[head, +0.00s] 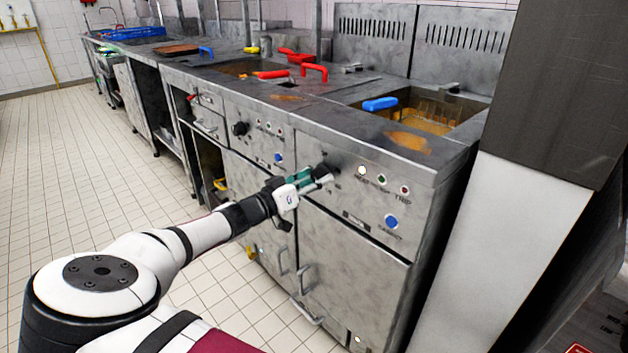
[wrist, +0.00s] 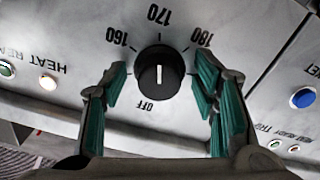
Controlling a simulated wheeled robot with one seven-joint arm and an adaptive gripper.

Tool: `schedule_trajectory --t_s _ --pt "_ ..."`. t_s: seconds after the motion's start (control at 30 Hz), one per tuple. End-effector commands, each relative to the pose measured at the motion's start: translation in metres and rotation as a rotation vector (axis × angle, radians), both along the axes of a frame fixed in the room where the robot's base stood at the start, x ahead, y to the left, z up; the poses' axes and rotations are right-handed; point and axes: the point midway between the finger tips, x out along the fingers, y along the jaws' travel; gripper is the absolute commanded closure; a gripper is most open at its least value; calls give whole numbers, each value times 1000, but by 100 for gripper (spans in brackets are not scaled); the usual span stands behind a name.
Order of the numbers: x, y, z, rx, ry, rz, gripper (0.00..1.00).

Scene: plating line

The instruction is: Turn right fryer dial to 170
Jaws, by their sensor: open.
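The right fryer dial (wrist: 159,74) is a round black knob with a white line on its face, seen in the wrist view. The line lies along the axis between the 170 mark above and the OFF mark below. The 160 and 180 marks stand to its upper left and upper right. My gripper (wrist: 162,84) is open, with one teal-padded finger on each side of the dial and a visible gap on both sides. In the head view my gripper (head: 318,174) is at the right fryer's front panel and mostly hides the dial.
The left fryer's dial (head: 240,128) is to the left on the same front. Indicator lamps (head: 382,179) and a blue button (head: 391,221) sit right of my gripper. A blue-handled basket (head: 380,104) is in the oil well above. Open tiled floor (head: 110,190) lies left.

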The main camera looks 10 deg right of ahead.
Motion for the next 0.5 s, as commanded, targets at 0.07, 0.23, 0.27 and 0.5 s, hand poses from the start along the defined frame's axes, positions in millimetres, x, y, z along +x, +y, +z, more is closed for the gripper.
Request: schedule_trajectory --t_s 0.07,0.23,0.27,0.5 --pt "-1 2 0 0 0 1 46" --pt "-12 20 0 1 0 3 46" --pt "-15 24 0 2 0 4 46" --pt "-42 66 0 0 0 4 46"
